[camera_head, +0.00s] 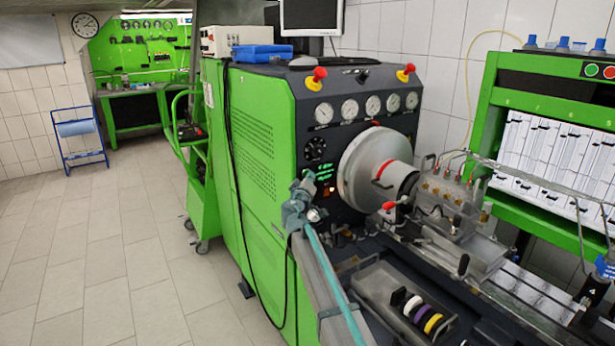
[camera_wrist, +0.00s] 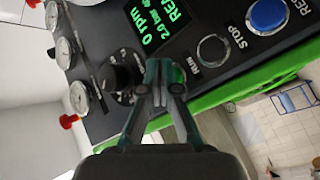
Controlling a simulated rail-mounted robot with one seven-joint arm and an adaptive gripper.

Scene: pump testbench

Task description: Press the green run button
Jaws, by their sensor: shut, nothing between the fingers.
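The dark control panel (camera_wrist: 110,30) of the green test bench fills the upper wrist view. It has a RUN label (camera_wrist: 188,62), a dark ringed button (camera_wrist: 213,50) beside the STOP label, and a blue button (camera_wrist: 268,15) beside the RESET label. My gripper (camera_wrist: 164,72) is shut and empty, fingertips just left of the RUN label. The green run button cannot be made out clearly; the fingertips cover that spot, and contact cannot be told. In the head view, my gripper (camera_head: 307,188) is in front of the bench, near the lit green display (camera_head: 325,176).
A black knob (camera_wrist: 118,78) and gauges (camera_wrist: 78,97) lie left of the fingertips. In the head view, a green and a red button (camera_head: 591,70) sit on the separate right rack. A tray (camera_head: 405,300) with coloured rings lies on the bench.

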